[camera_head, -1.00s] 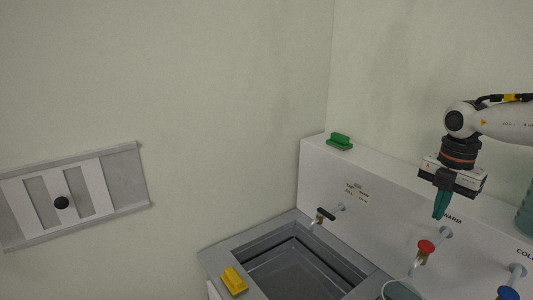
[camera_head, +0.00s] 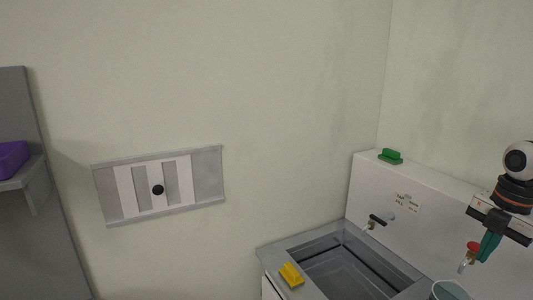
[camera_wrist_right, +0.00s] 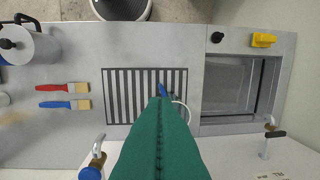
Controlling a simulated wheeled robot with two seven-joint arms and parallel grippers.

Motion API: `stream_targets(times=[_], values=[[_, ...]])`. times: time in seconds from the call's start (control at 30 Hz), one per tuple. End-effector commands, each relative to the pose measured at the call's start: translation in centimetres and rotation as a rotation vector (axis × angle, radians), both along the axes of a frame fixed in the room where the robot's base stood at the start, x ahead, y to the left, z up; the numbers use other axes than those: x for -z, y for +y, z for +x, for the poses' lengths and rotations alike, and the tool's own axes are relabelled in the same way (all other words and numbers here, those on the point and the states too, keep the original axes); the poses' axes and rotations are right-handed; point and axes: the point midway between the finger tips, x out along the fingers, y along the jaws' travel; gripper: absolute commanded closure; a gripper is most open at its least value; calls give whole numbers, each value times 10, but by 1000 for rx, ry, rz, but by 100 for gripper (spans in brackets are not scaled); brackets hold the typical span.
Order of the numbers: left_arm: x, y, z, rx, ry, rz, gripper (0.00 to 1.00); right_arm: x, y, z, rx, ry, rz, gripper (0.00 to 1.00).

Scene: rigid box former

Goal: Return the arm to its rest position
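My right gripper (camera_head: 487,252) hangs at the right side of the head view, with its teal fingers pointing down beside the red-handled tap (camera_head: 473,248). In the right wrist view the two teal fingers (camera_wrist_right: 160,115) lie together along a middle seam, and I see nothing held between them. The gripper is above the counter, clear of the wall behind. The rest of the right arm is mostly cut off by the picture edge. My left gripper is in neither view.
A sink (camera_head: 345,272) with a yellow block (camera_head: 291,274) on its rim is left of the gripper. A green block (camera_head: 390,156) sits on the ledge. Two brushes (camera_wrist_right: 65,104) and a metal pot (camera_wrist_right: 32,45) lie on the counter.

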Motion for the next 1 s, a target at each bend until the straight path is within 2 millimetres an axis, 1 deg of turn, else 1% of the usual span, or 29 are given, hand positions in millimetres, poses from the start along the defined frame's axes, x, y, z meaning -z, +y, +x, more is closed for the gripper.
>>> stream_targets(times=[0.1,0.27,0.37,0.53,0.63,0.77,0.87,0.97,1.0], values=[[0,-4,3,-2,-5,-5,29,15,0,-1,1,-37,66,100],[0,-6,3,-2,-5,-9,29,38,2,-1,7,-112,174,100],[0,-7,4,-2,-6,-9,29,56,5,-2,21,-183,263,100],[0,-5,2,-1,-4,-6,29,88,14,-3,81,-345,440,100],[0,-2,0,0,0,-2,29,110,20,-4,162,-481,559,100],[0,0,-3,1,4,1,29,140,26,-10,366,-706,706,100],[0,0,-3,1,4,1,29,164,26,-20,584,-858,761,100],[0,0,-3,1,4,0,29,190,26,-38,837,-955,761,100],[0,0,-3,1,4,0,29,202,27,-48,943,-975,747,100]])
